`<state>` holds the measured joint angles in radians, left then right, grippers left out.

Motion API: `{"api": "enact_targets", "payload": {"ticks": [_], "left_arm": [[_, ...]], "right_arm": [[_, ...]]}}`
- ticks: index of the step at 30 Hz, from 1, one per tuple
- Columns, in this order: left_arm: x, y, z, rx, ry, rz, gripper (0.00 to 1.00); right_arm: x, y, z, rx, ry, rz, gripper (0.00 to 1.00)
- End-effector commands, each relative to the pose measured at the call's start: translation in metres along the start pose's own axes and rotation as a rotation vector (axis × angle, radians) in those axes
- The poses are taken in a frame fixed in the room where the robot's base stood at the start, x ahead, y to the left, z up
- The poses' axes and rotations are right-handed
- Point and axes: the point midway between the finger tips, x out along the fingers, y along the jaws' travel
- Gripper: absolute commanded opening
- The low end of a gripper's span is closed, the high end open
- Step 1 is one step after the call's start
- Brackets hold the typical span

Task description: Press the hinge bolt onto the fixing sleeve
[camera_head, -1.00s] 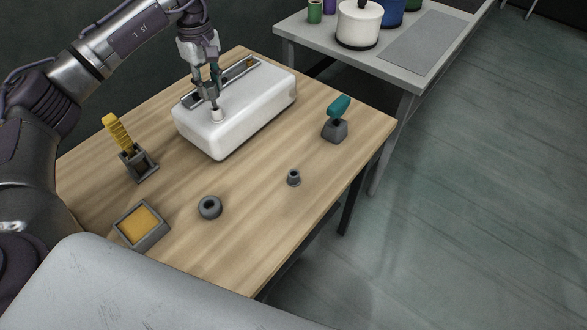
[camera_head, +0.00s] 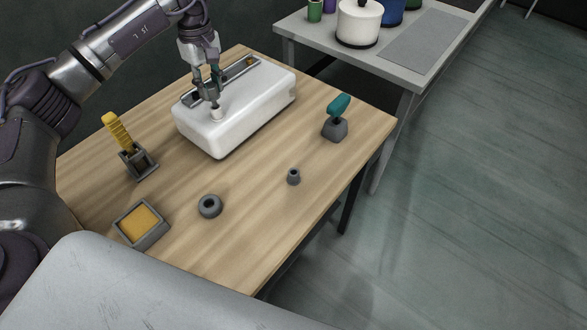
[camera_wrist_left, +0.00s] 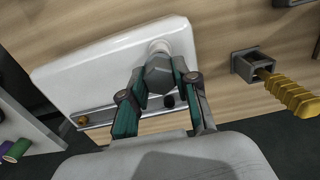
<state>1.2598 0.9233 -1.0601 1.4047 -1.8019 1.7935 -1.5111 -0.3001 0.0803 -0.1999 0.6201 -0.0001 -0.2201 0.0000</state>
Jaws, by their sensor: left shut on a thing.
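My left gripper (camera_head: 210,90) points down over the near left end of a white block (camera_head: 245,115). It is shut on a grey, hex-headed part, which I take for the hinge bolt (camera_wrist_left: 158,75). In the head view the bolt is mostly hidden by the fingers. Its lower end is at a short white cylinder, which I take for the fixing sleeve (camera_head: 217,114), standing on the block's top. The sleeve also shows in the left wrist view (camera_wrist_left: 158,47), just beyond the bolt. I cannot tell how deep the bolt sits in it. My right gripper is not in view.
A grey channel (camera_head: 235,76) runs along the block's far side. On the wooden table stand a holder with a yellow handle (camera_head: 117,130), a tray with a yellow pad (camera_head: 142,222), a grey ring (camera_head: 209,206), a small grey bushing (camera_head: 293,177) and a teal-handled tool (camera_head: 338,107).

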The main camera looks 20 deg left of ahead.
Motion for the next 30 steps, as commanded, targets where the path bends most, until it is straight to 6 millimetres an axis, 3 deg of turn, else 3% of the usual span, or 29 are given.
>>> {"api": "enact_targets", "payload": {"ticks": [30], "left_arm": [[0.021, 0.000, 0.000, 0.000, 0.000, -0.001, 0.00]], "right_arm": [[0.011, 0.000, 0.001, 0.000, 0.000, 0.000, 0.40]]}}
